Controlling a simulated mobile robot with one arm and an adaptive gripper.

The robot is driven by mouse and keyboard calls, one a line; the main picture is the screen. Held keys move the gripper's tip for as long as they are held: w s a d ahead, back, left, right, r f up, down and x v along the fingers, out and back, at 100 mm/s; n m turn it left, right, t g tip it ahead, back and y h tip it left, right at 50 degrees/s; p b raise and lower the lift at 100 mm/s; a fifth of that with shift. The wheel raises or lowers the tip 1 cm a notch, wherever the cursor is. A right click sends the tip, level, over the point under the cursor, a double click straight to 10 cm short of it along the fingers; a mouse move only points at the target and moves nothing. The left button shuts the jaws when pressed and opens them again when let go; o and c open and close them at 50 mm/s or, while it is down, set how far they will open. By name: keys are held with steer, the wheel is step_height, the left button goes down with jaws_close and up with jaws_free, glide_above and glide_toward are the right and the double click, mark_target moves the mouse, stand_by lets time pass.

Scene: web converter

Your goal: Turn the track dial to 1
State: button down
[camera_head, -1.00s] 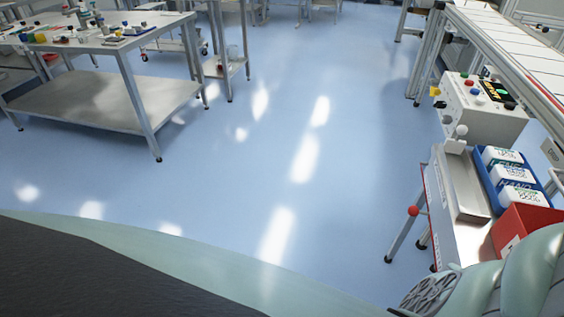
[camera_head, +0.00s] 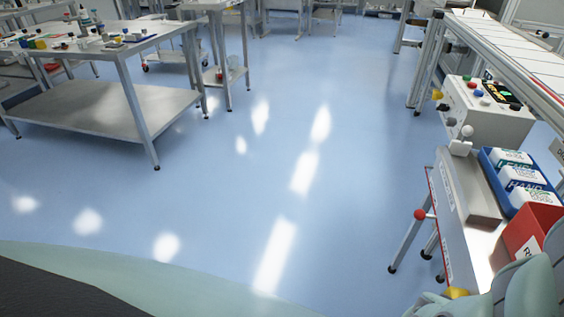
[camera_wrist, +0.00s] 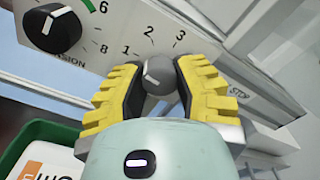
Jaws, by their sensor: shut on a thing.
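In the wrist view, the track dial (camera_wrist: 157,68) is a dark grey knob with a white pointer mark, on a pale panel with the numbers 1, 2 and 3 around it. My gripper (camera_wrist: 156,80) has yellow ribbed fingers, shut on this knob from both sides. The fingers hide the knob's sides. The white mark seems to lean up and left, roughly towards the 1, but I cannot tell its exact setting. The dial's name is not readable.
A second black dial (camera_wrist: 52,30), labelled tension, is at left on the same panel. In the head view, a control box (camera_head: 485,112) stands beside a trolley (camera_head: 462,185). The blue floor is clear.

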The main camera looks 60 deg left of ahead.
steer(key=shift+a+f+n, duration=0.1)
steer(key=shift+f+n, duration=0.15)
steer(key=shift+n, duration=0.35)
steer(key=c, duration=1)
jaws_free()
steer(key=shift+c, duration=0.2)
steer(key=o, duration=0.4)
steer(key=shift+r, duration=0.2)
steer(key=shift+s, duration=0.1)
steer(key=v, duration=1.1)
steer(key=shift+s+a, duration=0.25)
steer(key=shift+a, duration=0.05)
